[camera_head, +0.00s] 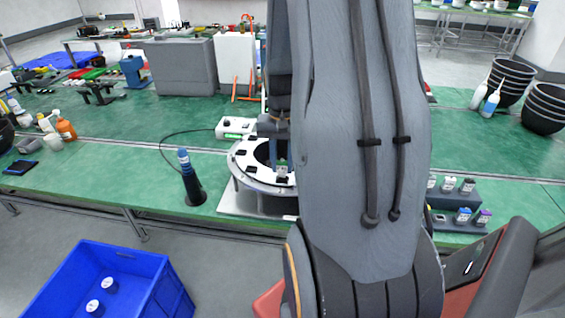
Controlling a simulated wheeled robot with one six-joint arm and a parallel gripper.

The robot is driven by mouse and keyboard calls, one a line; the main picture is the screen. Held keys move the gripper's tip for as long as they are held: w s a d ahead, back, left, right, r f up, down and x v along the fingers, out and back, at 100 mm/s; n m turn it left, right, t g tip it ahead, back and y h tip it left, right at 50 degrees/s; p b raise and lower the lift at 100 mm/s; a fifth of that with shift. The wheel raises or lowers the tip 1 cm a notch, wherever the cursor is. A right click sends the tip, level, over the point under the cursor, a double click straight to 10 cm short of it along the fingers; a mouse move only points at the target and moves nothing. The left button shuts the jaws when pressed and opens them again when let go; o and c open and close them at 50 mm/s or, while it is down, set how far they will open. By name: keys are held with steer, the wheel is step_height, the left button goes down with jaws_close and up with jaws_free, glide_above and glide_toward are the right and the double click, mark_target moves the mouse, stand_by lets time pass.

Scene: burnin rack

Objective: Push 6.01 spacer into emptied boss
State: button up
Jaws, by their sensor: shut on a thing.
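A round white-and-black fixture (245,171) with dark slots around its ring stands on a light plate on the green bench, left of my arm. My gripper (281,158) points down over the right part of this ring, partly hidden behind my arm. It is shut on a small spacer (282,170), whose lower end is at or near the ring; I cannot tell whether it touches or sits in a boss. Its marking is too small to read. More small capped spacers (448,184) stand in a grey stepped holder (440,200) at the right.
A black upright post with a blue top (187,177) stands left of the fixture. A small white device (234,127) with a cable lies behind it. A blue crate (125,258) with white cylinders is on the floor. Bottles (491,98) and black bowls (513,82) stand at right.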

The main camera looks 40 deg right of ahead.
steer(key=shift+f+b, duration=0.3)
steer(key=shift+f, duration=0.3)
steer(key=o, duration=1.2)
steer(key=shift+r+b, duration=1.1)
steer(key=shift+r, duration=2.8)
